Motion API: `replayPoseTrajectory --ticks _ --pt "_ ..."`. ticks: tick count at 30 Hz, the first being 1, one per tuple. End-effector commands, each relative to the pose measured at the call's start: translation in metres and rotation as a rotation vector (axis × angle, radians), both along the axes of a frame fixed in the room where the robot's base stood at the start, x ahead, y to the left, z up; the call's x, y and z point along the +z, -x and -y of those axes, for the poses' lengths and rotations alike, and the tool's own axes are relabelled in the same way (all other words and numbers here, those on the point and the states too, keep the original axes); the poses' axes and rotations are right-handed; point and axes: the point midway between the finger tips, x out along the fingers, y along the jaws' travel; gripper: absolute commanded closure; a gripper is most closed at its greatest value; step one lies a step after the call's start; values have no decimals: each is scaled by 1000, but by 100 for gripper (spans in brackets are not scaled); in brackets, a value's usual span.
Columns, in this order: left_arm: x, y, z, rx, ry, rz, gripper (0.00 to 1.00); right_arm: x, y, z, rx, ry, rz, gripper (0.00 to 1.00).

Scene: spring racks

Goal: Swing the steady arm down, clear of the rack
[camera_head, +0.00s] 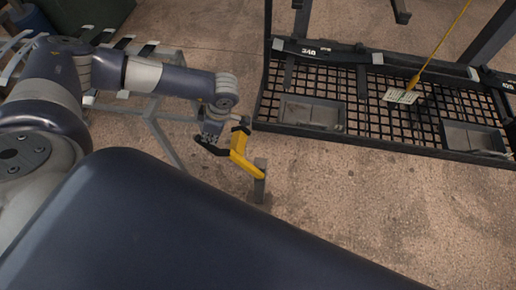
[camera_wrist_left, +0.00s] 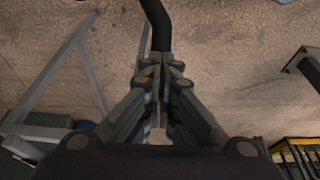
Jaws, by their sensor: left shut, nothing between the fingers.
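The steady arm seems to be the bent yellow bar (camera_head: 241,158) in the head view. Its lower end meets a short grey post (camera_head: 260,186), and dark parts show at its other end. My left gripper (camera_head: 211,140) is right beside it, on its left. In the left wrist view the fingers (camera_wrist_left: 159,66) are closed together and empty. A black curved bar (camera_wrist_left: 159,25) runs up from just beyond the fingertips; whether it touches them I cannot tell. The rack (camera_head: 350,133) is a black mesh frame to the right, apart from the yellow bar. My right gripper is not in view.
Two grey trays (camera_head: 312,113) (camera_head: 473,138) sit on the mesh. A yellow cord with a pale tag (camera_head: 400,96) hangs over the rack. A grey metal frame (camera_head: 152,107) stands behind my left arm. Bare floor (camera_head: 400,210) lies in front of the rack.

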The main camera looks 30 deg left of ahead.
Motion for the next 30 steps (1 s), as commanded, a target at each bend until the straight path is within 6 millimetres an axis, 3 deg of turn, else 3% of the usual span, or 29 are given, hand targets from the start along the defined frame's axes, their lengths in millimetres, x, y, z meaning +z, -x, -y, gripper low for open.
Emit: replayPoseTrajectory --ticks 30 --pt "0 12 -40 1 -1 0 100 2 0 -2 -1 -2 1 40"
